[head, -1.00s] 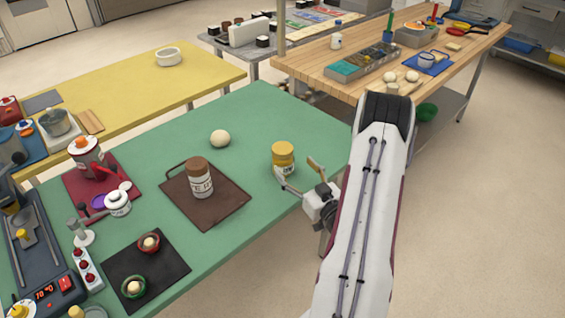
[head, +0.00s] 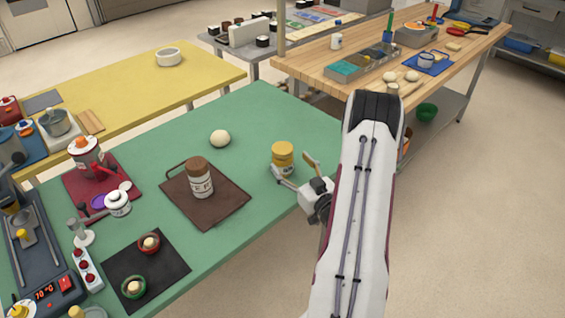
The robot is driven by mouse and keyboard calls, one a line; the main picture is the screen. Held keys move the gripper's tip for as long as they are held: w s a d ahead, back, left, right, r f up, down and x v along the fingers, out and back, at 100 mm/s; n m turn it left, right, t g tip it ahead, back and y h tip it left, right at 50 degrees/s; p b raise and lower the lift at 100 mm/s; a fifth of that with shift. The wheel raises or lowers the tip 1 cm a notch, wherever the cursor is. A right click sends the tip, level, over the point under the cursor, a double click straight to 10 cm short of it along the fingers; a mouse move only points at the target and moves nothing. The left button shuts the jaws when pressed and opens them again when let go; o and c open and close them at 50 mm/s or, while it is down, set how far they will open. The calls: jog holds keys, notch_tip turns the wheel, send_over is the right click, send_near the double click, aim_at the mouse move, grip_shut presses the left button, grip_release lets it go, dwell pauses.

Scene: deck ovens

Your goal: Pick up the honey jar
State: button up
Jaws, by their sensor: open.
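The honey jar, which I take to be the small jar with a yellow lid (head: 282,152), stands upright near the right edge of the green table. My gripper (head: 293,164) is open at the jar's near right side. One finger reaches in front of the jar's lower body and partly hides it. The other finger stands up to the right of the jar. Whether either finger touches the jar cannot be told from this view.
A brown-lidded white jar (head: 200,178) stands on a brown tray (head: 232,213) to the left. A pale round ball (head: 219,138) lies behind it. The green table (head: 262,112) is clear behind the yellow-lidded jar. A wooden table (head: 318,74) stands beyond.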

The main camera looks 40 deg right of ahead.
jog(key=shift+w, duration=0.95)
jog(key=shift+x, duration=1.65)
jog(key=c, duration=1.6)
jog(key=shift+r, duration=0.25)
jog(key=shift+r, duration=4.75)
